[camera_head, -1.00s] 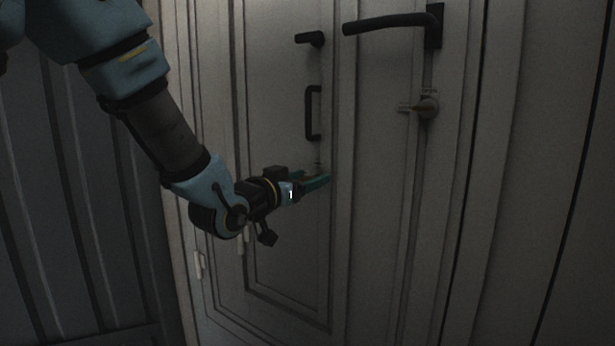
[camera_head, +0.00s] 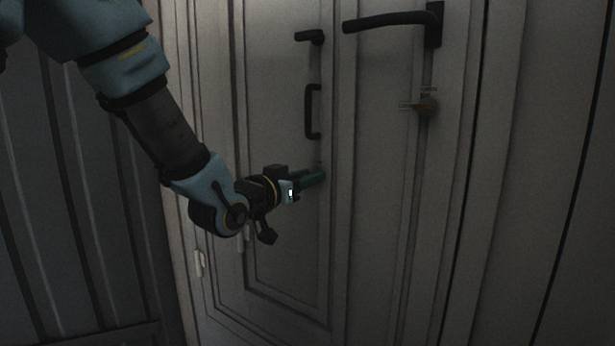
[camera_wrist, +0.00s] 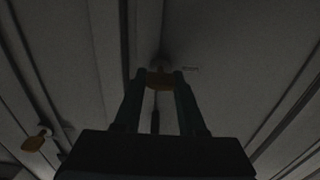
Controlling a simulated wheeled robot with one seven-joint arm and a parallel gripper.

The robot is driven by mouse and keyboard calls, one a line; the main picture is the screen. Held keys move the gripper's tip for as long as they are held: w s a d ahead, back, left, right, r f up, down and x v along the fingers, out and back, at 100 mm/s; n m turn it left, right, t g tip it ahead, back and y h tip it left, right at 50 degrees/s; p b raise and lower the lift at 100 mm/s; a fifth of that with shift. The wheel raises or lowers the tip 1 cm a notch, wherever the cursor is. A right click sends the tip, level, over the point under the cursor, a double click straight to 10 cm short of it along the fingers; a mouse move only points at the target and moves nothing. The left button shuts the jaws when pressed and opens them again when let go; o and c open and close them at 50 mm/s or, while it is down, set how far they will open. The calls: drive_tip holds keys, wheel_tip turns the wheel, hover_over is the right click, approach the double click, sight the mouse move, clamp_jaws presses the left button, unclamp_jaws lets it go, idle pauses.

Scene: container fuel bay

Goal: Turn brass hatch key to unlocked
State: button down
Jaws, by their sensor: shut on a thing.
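The brass hatch key (camera_wrist: 160,79) shows in the wrist view between my two fingertips, in front of a pale door panel. My gripper (camera_wrist: 160,84) is shut on it, one finger on each side. In the head view my gripper (camera_head: 322,174) reaches to the right edge of the small inner hatch (camera_head: 285,240), below its black pull handle (camera_head: 309,112). The key is hidden behind the fingers there, so its exact angle cannot be told.
A small black handle (camera_head: 309,37) is above the pull handle. Another brass-coloured piece (camera_wrist: 36,142) shows at the wrist view's lower left. Dark ribbed wall (camera_head: 70,220) stands left.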

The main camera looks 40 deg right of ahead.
drive_tip(key=shift+n, duration=0.4)
drive_tip(key=n+p, duration=0.1)
drive_tip(key=n, duration=0.2)
drive_tip(key=shift+n, duration=0.4)
drive_tip(key=n+p, duration=0.1)
drive_tip(key=n, duration=0.3)
drive_tip(key=shift+w+n, duration=0.1)
drive_tip(key=shift+n, duration=0.2)
drive_tip(key=n+p, duration=0.3)
drive_tip(key=n, duration=0.2)
drive_tip(key=shift+n+p, duration=1)
drive_tip(key=shift+n, duration=0.7)
drive_tip(key=shift+c, duration=2.4)
unclamp_jaws()
drive_tip(key=shift+f, duration=0.1)
drive_tip(key=shift+n, duration=0.3)
